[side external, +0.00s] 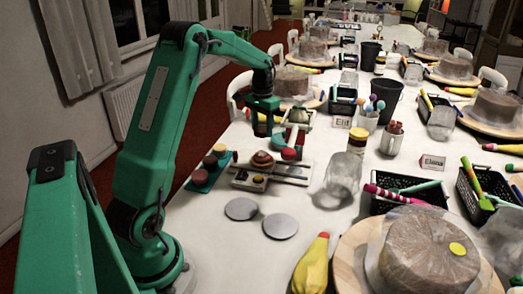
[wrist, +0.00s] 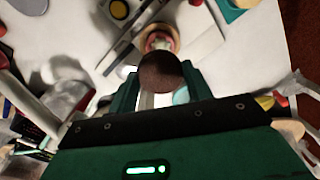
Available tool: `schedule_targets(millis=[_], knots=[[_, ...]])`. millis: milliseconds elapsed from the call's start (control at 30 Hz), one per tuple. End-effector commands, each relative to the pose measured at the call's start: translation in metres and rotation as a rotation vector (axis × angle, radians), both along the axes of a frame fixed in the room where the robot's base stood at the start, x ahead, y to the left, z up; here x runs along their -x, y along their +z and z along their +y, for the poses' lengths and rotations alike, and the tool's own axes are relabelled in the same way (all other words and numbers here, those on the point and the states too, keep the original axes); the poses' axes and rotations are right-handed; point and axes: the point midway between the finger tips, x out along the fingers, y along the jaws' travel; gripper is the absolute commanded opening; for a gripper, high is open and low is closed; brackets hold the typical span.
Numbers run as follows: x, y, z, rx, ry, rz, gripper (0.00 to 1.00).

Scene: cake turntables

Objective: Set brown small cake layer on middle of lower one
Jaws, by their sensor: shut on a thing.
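In the wrist view my gripper (wrist: 163,76) is shut on a dark brown round cake layer (wrist: 160,68), which sits between the two green fingers. Just beyond it is a round pinkish stacked piece (wrist: 160,36), partly hidden by the brown layer. I cannot tell from this view how far apart they are in height. In the side external view my gripper (side external: 263,122) points down above the far side of the small work area. The held layer is not clear there. A small brown-topped round piece (side external: 262,160) stands behind a device with a yellow button (side external: 258,179).
A teal tray (side external: 203,179) with small round pieces is left of the device. Two grey discs (side external: 241,209) lie in front. A glass jar (side external: 343,175), a metal cup with brown sticks (side external: 392,139) and large wrapped cakes (side external: 428,250) on boards stand to the right.

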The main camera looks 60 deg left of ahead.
Motion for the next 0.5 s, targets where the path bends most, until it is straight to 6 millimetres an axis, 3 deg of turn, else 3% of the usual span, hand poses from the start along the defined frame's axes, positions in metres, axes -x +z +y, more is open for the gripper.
schedule_targets(millis=[200,500], knots=[[0.001,-0.031,-0.001,0.002,0.000,0.004,0.38],[0.000,-0.041,0.000,0.000,0.000,0.000,0.38]])
